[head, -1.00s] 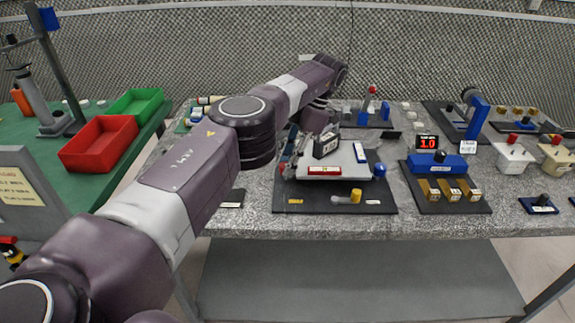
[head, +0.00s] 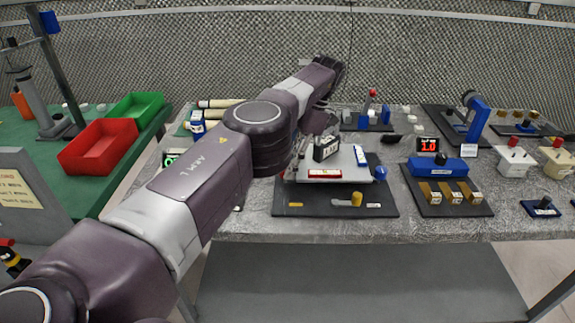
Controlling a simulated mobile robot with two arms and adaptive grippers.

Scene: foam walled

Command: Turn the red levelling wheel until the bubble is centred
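The levelling plate (head: 345,172) is a pale plate on a black base (head: 310,208) on the stone-topped bench. A red-framed vial (head: 325,174) lies along its front edge and a blue-framed vial (head: 360,155) at its right; I cannot make out either bubble. A blue wheel (head: 380,173) is at the right corner and a yellow knob (head: 357,200) at the front. The red levelling wheel is not clearly seen. My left gripper (head: 294,167) is at the plate's left side, mostly hidden by my arm; its fingers and any contact are unclear. My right gripper is out of view.
To the right is a blue block device (head: 437,165) with brass blocks and a red display (head: 429,144). Red (head: 98,146) and green (head: 136,108) bins stand on the green table at left.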

